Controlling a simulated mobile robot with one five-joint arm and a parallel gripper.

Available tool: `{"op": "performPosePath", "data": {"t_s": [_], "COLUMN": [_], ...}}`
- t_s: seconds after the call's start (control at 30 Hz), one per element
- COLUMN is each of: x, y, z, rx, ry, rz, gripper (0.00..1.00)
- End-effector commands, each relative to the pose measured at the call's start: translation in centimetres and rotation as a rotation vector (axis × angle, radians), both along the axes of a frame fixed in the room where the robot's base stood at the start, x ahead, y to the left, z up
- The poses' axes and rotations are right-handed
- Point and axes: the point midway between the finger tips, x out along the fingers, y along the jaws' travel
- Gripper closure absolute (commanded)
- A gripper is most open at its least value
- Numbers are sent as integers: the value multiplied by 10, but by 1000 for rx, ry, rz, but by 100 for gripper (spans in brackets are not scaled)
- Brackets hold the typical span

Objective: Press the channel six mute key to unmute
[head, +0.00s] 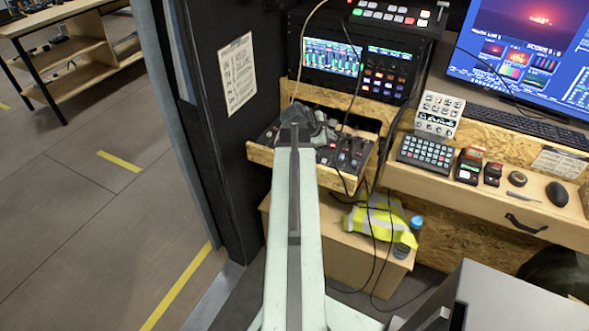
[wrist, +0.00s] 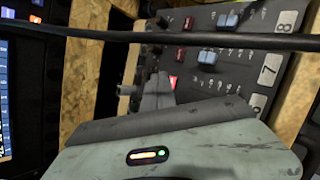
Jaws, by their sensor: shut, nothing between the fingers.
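The mixer panel (wrist: 235,48) fills the upper part of the wrist view, turned on its side. Number plates 8 (wrist: 287,20) and 7 (wrist: 270,72) are readable; a third plate (wrist: 258,104), below 7, is only partly seen. Red keys stand in line with rows 8 (wrist: 188,22) and 7 (wrist: 180,55). A third red key (wrist: 173,82), in the row below 7, shows partly behind my fingers. My gripper (wrist: 158,84) is shut and empty, its tips right by this key; I cannot tell whether they touch. In the head view my gripper (head: 297,125) is over the mixer (head: 345,155).
A dark cable (wrist: 150,37) crosses the wrist view in front of the panel. Wooden tray walls (head: 259,155) enclose the mixer. A rack with screens (head: 333,57) stands behind; a keypad (head: 431,153) and small devices lie on the desk to the right.

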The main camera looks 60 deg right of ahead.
Motion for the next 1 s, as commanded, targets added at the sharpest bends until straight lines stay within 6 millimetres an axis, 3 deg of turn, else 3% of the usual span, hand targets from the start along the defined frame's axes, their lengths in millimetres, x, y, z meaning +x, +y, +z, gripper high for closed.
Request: {"op": "performPosePath", "data": {"t_s": [0.17, 1.0], "x": [0, 0], "y": [0, 0], "z": [-9, -13], "rx": [0, 0], "ry": [0, 0], "rz": [0, 0], "gripper": [100, 100]}}
